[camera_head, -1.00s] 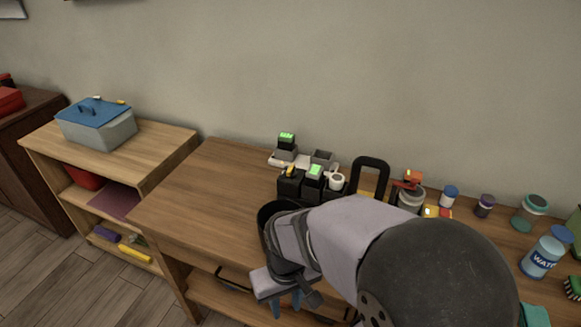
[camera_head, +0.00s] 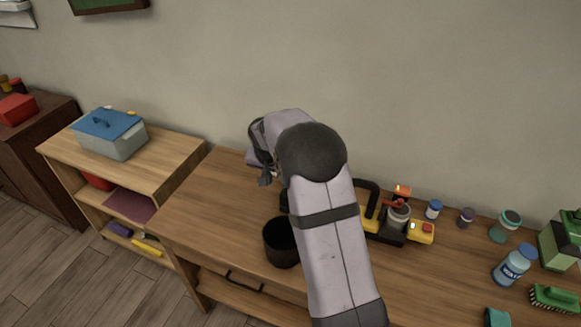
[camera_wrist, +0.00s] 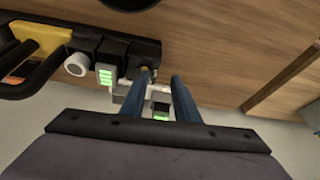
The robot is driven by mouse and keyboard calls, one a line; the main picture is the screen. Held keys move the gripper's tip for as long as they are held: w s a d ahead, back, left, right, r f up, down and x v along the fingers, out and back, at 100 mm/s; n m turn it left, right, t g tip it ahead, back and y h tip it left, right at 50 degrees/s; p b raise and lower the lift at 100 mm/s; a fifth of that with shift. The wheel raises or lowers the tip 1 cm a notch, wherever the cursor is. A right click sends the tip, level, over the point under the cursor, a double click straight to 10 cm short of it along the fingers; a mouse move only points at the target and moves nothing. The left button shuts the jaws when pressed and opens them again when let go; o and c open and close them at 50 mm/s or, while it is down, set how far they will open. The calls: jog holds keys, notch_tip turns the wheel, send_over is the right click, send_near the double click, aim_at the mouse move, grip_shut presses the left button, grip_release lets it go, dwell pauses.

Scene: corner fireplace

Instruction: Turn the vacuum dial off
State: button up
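A yellow and black device with a loop handle (camera_head: 372,200) stands on the bench, right of my arm; its yellow body also shows in the wrist view (camera_wrist: 35,42). Black boxes (camera_wrist: 112,52) stand beside it there, with a white round knob (camera_wrist: 77,64). A small dark yellowish knob (camera_wrist: 145,72) sits on the end black box, close to my left fingertip. I cannot tell for sure which knob is the vacuum dial. My gripper (camera_wrist: 161,77) has its two blue fingers apart, with nothing visibly held; contact with the small knob is unclear. The head view hides the fingers behind my arm.
Green-lit blocks (camera_wrist: 106,76) stand close to the fingers. A black cup (camera_head: 281,243) is left of my forearm. The bench's left part is clear.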

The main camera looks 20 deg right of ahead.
jog(key=shift+m+h, duration=0.4)
jog(key=shift+m, duration=0.1)
jog(key=shift+w+d+f+p, duration=0.3)
jog(key=shift+d+f+p, duration=0.25)
jog(key=shift+d+f, duration=0.35)
jog(key=shift+w+d+f+p, duration=0.35)
jog(key=shift+d+f+p, duration=0.25)
jog(key=shift+d+f, duration=0.25)
jog(key=shift+w+d+f+p, duration=0.3)
jog(key=shift+d+f+p, duration=0.25)
jog(key=shift+d+f, duration=0.35)
grip_shut()
